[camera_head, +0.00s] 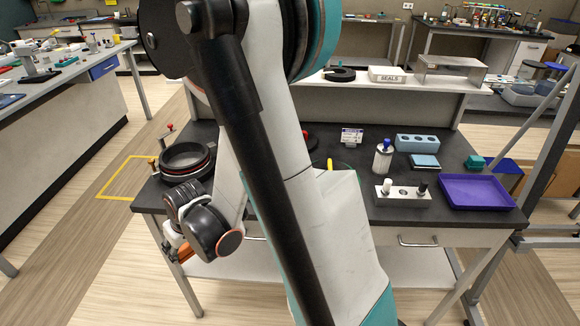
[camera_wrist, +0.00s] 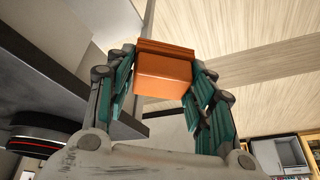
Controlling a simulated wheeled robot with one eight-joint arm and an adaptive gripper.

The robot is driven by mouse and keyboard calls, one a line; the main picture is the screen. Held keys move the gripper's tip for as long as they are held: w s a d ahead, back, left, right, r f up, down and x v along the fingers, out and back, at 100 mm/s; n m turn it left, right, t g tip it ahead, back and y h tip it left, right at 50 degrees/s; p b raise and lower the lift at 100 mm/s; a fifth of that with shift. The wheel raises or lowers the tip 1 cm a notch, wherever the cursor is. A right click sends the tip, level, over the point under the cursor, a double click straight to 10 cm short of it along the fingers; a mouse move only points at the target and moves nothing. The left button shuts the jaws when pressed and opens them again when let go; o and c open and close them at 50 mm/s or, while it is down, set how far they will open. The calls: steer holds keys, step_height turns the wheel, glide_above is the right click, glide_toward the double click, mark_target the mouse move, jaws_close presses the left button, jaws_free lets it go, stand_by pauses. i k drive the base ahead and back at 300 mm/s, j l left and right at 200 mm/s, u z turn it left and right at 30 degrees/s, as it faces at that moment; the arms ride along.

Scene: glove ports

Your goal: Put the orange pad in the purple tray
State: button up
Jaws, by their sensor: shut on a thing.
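The orange pad (camera_wrist: 165,75) is a small block held between the teal-padded fingers of my gripper (camera_wrist: 160,88) in the wrist view. A bit of the pad (camera_head: 185,253) also shows in the head view, beside my gripper at the bench's front left. My gripper is shut on it, out in front of the bench's left front corner. The purple tray (camera_head: 478,191) lies flat on the bench's right front corner, and it looks empty. My arm hides the middle of the bench.
On the dark bench, a holder with black and white pegs (camera_head: 403,196) stands just left of the tray. Behind are a pump bottle (camera_head: 383,158), a blue block with holes (camera_head: 417,143) and a teal box (camera_head: 474,162). A black ring port (camera_head: 187,160) stands at left.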

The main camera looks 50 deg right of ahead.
mark_target(473, 194)
steer(key=k+z, duration=0.35)
steer(key=k+l+z, duration=0.1)
steer(key=z, duration=0.65)
steer(key=j+z, duration=0.1)
steer(key=z, duration=0.65)
steer(key=k+z, duration=0.1)
steer(key=z, duration=0.3)
